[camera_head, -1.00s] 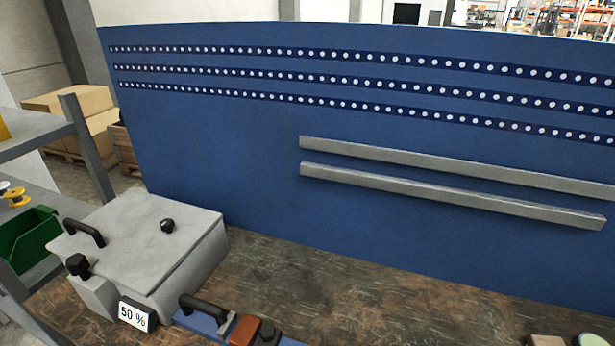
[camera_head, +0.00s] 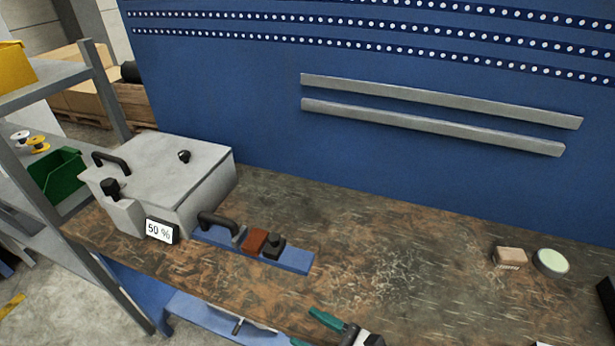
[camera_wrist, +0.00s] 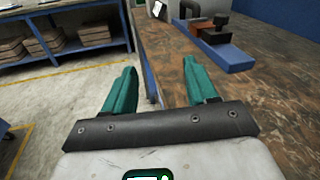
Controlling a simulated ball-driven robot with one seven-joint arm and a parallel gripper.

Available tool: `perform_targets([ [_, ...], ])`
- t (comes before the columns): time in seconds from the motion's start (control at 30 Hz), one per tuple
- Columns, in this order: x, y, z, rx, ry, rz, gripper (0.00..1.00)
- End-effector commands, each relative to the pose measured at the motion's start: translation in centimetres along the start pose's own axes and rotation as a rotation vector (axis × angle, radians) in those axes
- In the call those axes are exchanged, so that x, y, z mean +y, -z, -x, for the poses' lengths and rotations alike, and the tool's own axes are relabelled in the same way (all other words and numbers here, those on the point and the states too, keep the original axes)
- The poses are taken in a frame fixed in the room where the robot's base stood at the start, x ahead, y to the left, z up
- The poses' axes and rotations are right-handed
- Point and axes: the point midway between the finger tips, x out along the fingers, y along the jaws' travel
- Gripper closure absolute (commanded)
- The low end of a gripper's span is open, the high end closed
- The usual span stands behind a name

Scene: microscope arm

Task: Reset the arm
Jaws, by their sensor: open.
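My gripper (camera_head: 304,327) shows at the bottom of the head view, by the front edge of the workbench (camera_head: 400,265). In the wrist view its two green fingers are spread, with nothing between them (camera_wrist: 160,68). No microscope or microscope arm can be made out in either view. The nearest fixture is a blue base plate (camera_head: 292,259) with a black handle (camera_head: 217,223), a brown block (camera_head: 254,241) and a black knob (camera_head: 273,245). The gripper is apart from it, to the front right.
A small tan block (camera_head: 510,257) and a round pale-topped tin (camera_head: 551,262) sit at right. The bench middle is clear. A blue panel (camera_head: 250,110) rises behind; shelves (camera_head: 90,85) stand left.

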Motion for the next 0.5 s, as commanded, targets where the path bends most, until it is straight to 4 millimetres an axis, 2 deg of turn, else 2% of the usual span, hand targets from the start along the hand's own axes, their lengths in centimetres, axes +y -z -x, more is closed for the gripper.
perform_targets([
  [0.27,1.2,2.1,2.1,0.130,-0.071,0.278,0.43],
  [0.37,1.7,3.2,3.3,0.198,-0.119,0.420,0.43],
  [0.5,2.4,5.2,6.0,0.317,-0.219,0.659,0.43],
])
